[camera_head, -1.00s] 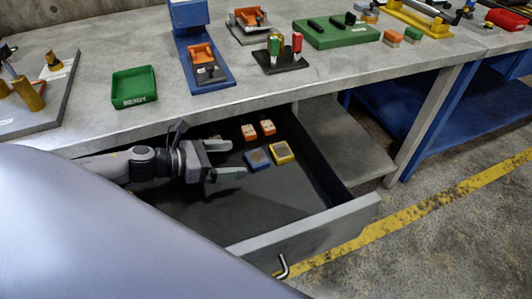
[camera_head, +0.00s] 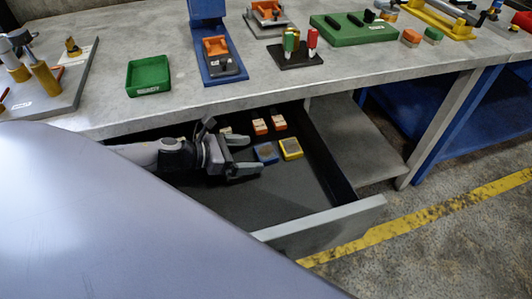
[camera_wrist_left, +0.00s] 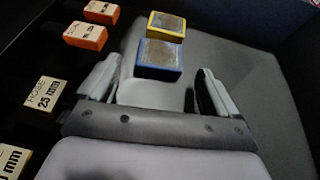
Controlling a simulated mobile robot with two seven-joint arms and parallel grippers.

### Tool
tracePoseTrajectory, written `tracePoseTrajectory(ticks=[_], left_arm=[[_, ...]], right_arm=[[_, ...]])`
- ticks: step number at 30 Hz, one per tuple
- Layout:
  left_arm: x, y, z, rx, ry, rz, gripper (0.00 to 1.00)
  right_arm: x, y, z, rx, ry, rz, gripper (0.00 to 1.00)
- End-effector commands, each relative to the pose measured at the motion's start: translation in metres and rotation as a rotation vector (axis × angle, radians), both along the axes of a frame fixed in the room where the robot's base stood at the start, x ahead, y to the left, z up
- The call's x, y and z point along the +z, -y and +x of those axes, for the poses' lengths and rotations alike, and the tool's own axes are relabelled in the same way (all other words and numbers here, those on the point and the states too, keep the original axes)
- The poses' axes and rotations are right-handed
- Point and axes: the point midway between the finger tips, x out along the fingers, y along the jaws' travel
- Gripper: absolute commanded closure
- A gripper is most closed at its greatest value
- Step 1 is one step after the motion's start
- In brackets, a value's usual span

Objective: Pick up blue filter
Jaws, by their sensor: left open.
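The blue filter (camera_head: 266,153) is a small blue block with a grey-brown top, lying in the open drawer beside a yellow one. It also shows in the left wrist view (camera_wrist_left: 158,60), ahead of and between the fingers. My left gripper (camera_head: 246,155) is open and empty inside the drawer, its fingertips pointing at the blue filter from the left. In the left wrist view the gripper (camera_wrist_left: 155,85) has one finger on each side, and the filter lies slightly beyond the tips. Contact is not visible. My right gripper is not in view.
The yellow filter (camera_head: 291,148) lies just beyond the blue one. Two orange blocks (camera_head: 260,127) stand behind, and marked blocks (camera_wrist_left: 47,92) lie at the left. The drawer front (camera_head: 325,222) and the workbench edge (camera_head: 300,91) border the opening. The drawer floor at right is bare.

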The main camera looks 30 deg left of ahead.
Motion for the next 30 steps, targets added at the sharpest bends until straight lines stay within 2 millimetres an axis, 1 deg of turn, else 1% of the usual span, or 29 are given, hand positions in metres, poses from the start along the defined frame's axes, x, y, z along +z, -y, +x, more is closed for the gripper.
tracePoseTrajectory(ticks=[1, 4, 9, 19, 20, 21, 23, 24, 25, 26, 27, 30], left_arm=[[0.0, 0.003, 0.005, 0.001, 0.003, -0.001, 0.06], [-0.004, 0.009, 0.013, 0.001, 0.002, -0.002, 0.06], [-0.01, 0.016, 0.022, 0.001, 0.0, -0.001, 0.06], [-0.012, 0.018, 0.025, 0.001, -0.001, 0.001, 0.06], [-0.012, 0.018, 0.025, 0.001, -0.001, 0.001, 0.13], [-0.012, 0.018, 0.025, 0.001, -0.001, 0.001, 0.26], [-0.012, 0.018, 0.025, 0.001, -0.001, 0.001, 0.45], [-0.012, 0.018, 0.025, 0.001, -0.001, 0.001, 0.58], [-0.012, 0.018, 0.025, 0.001, -0.001, 0.001, 0.68], [-0.012, 0.018, 0.025, 0.001, -0.001, 0.001, 0.68], [-0.012, 0.018, 0.025, 0.001, 0.0, 0.0, 0.73], [-0.012, 0.018, 0.025, 0.0, 0.0, 0.0, 0.74]], right_arm=[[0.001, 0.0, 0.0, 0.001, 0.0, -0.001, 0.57], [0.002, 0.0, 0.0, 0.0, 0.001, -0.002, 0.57], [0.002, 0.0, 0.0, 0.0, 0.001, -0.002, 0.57], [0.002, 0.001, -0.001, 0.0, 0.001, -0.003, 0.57], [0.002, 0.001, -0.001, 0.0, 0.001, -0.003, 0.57], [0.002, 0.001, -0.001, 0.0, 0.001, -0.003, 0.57], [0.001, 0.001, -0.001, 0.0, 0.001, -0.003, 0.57], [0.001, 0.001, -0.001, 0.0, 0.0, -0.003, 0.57], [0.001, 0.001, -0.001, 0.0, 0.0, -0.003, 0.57], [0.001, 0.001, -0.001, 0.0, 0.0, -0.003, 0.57], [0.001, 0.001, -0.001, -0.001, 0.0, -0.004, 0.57], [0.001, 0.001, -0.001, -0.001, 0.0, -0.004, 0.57]])
